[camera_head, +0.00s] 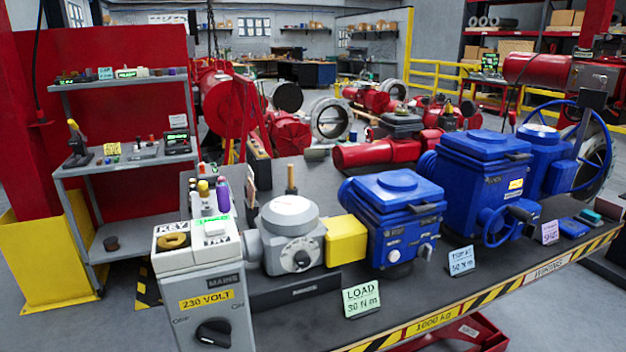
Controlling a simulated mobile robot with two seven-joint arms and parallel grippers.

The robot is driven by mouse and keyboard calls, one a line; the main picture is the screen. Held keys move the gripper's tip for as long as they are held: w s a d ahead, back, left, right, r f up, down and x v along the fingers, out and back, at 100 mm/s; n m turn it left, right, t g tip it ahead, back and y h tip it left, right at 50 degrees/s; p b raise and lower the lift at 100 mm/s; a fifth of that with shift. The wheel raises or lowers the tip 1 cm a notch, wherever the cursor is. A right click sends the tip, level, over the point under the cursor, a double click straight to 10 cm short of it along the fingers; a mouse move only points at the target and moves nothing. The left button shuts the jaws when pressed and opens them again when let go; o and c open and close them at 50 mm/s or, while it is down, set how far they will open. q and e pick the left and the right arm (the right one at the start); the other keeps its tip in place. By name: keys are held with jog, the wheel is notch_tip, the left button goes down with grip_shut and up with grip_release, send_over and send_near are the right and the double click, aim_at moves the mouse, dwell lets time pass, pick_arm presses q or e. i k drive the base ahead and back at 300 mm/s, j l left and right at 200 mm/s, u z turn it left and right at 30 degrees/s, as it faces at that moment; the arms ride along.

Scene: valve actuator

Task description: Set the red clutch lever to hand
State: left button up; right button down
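I cannot make out a red clutch lever in the head view. Two blue valve actuators stand on the dark bench: a smaller one (396,215) in the middle and a larger one (478,180) to its right with a blue handwheel (508,224) on its front. A grey unit (292,235) with a round dial and a yellow block (346,240) stands left of the smaller actuator. Neither of my grippers is in view.
A grey mains box (208,290) with a black rotary switch stands at the bench's front left. Cards marked LOAD (361,299) and others line the striped front edge. A grey shelf (130,160) is at left. Another blue handwheel (592,150) rises at far right.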

aim_at(511, 115)
jog(key=l+z, duration=0.1)
jog(key=l, duration=0.7)
jog(key=l+z, duration=0.1)
jog(key=l, duration=0.7)
jog(key=i+l+z, duration=0.1)
jog(key=l, duration=0.7)
jog(key=i+l+z, duration=0.1)
jog(key=l, duration=0.7)
jog(key=z, duration=1.1)
jog(key=i, duration=1.45)
jog(key=i+z, duration=0.35)
jog(key=i, duration=1.25)
jog(key=j, duration=0.1)
